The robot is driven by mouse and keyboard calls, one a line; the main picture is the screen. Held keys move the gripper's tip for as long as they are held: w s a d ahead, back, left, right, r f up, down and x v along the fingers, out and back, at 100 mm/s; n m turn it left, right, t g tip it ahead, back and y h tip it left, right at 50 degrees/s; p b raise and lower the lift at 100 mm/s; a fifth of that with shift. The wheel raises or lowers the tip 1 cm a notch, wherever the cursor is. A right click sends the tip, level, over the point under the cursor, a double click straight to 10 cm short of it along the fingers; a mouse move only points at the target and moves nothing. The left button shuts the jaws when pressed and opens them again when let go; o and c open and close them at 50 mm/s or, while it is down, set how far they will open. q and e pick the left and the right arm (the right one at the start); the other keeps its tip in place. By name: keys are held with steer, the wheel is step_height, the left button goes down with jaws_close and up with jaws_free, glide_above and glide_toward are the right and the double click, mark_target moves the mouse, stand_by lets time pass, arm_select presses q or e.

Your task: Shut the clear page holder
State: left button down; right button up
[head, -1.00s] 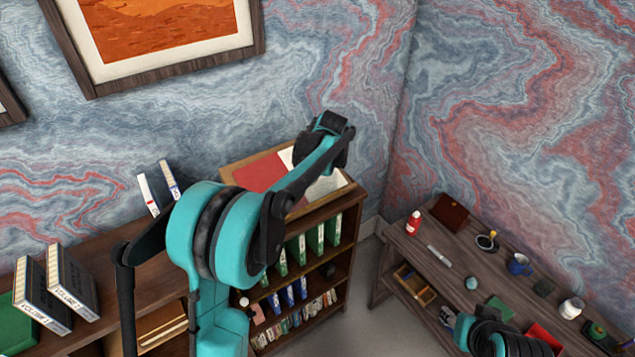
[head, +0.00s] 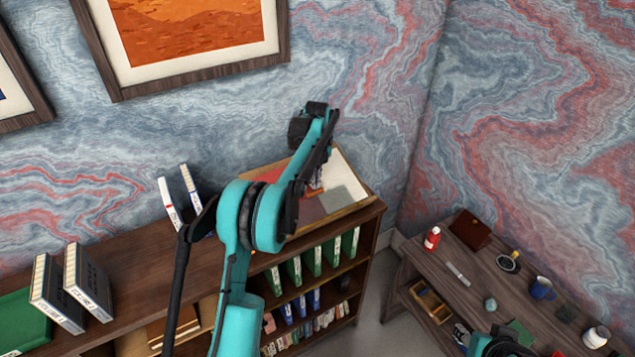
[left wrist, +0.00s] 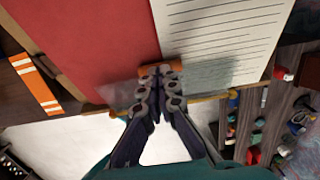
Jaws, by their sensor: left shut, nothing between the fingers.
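An open book with a red left page (left wrist: 85,40) and a lined white right page (left wrist: 215,30) rests on a tilted wooden stand on top of the bookcase. The clear page holder (head: 343,200) is a see-through strip across the lower part of the pages; it also shows in the left wrist view (left wrist: 215,75). An orange piece (left wrist: 152,69) is at its middle. My left gripper (left wrist: 160,76) is shut and empty, its fingertips at this orange piece; I cannot tell whether they touch. In the head view my left arm partly hides the book and stand.
The bookcase (head: 130,285) carries upright volumes (head: 82,285) at left and white-spined books (head: 180,195) beside my arm. Its shelves hold green binders (head: 313,262). A low desk (head: 480,262) with small objects stands at right. A framed picture (head: 200,45) hangs above.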

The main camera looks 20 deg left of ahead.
arm_select(q)
steer(key=shift+w+a+f, duration=0.25)
steer(key=shift+a+f, duration=0.1)
steer(key=shift+f, duration=0.1)
stand_by(0.5)
